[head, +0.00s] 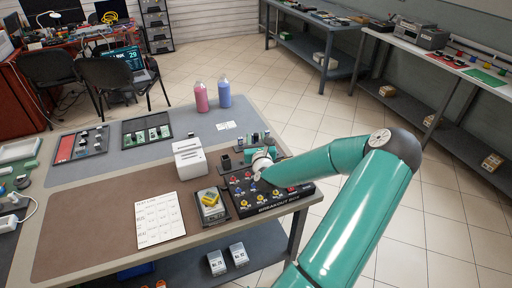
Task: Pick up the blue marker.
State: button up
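I cannot pick out a blue marker for certain. Several small dark and bluish upright pieces (254,138) stand just behind my gripper, too small to identify. My gripper (258,170) is at the end of the teal arm, low over the back of the black breakout box (270,205) on the workbench (100,215). Its fingers are tiny and partly hidden, so I cannot tell whether they are open or hold anything.
A pink bottle (201,97) and a blue bottle (224,93) stand at the bench's back. A white block-shaped device (190,158), a yellow-topped meter (211,204) and a written sheet (160,219) lie left of my gripper. Parts trays (147,128) sit farther back.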

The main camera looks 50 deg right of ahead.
grip_shut()
notch_tip(320, 180, up, 10)
jog(key=shift+r, duration=0.1)
dwell(0.4)
